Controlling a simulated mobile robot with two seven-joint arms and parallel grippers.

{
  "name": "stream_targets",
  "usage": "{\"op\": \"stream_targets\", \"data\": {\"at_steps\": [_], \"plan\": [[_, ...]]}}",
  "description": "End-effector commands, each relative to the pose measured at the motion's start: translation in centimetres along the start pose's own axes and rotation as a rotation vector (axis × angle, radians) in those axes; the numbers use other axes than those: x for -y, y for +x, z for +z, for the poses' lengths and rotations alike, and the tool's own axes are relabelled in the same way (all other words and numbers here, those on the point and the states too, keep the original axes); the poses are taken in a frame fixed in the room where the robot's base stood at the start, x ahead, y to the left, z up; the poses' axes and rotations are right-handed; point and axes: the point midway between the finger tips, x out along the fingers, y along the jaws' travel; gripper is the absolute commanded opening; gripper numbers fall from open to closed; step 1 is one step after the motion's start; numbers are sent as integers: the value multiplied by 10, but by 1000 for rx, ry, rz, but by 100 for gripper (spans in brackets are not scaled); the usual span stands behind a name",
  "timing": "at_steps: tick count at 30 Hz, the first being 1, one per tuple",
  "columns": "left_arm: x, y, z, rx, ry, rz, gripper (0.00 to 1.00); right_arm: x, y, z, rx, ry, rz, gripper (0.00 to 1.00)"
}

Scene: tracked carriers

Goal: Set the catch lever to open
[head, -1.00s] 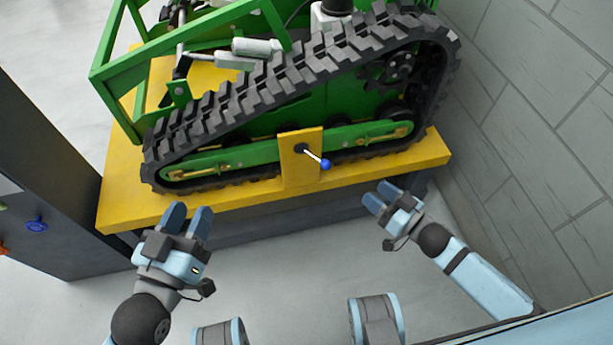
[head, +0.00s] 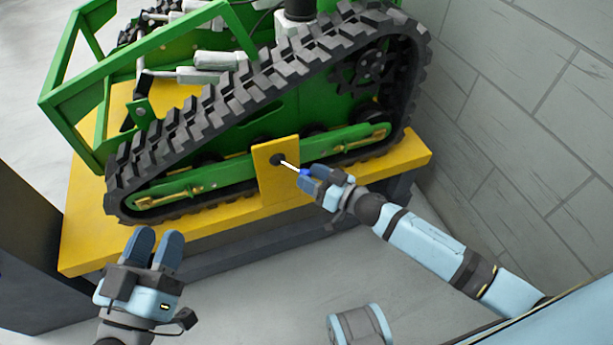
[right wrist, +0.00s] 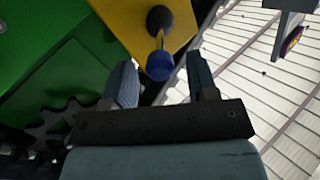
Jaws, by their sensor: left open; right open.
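The catch lever (head: 289,164) is a thin white rod with a blue knob, on a dark pivot on a yellow plate (head: 266,186) at the carrier's side. It points down and to the right from its pivot. My right gripper (head: 310,180) is at the blue knob, which shows just past its fingertips. In the right wrist view the blue knob (right wrist: 160,66) sits between the two open fingers (right wrist: 163,84), and I cannot tell whether they touch it. My left gripper (head: 154,246) is open and empty at the lower left, away from the lever.
The green tracked carrier (head: 270,105) stands on a yellow platform (head: 90,240). A grey block wall (head: 520,80) rises close on the right. A dark panel (head: 35,250) stands at the left. Pale floor is free in front of the platform.

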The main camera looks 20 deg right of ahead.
Motion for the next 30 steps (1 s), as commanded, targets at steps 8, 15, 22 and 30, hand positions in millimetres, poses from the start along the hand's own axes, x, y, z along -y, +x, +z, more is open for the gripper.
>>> {"op": "stream_targets", "data": {"at_steps": [8,15,22,30], "plan": [[1,0,6,22,-1,1,43,0,17,0,1,-1,0,53],[1,0,6,24,-2,1,43,0,17,0,1,-1,0,49],[1,0,6,23,-2,1,43,0,17,0,1,-1,0,0],[1,0,5,20,-1,1,43,0,17,0,0,0,3,0]]}}
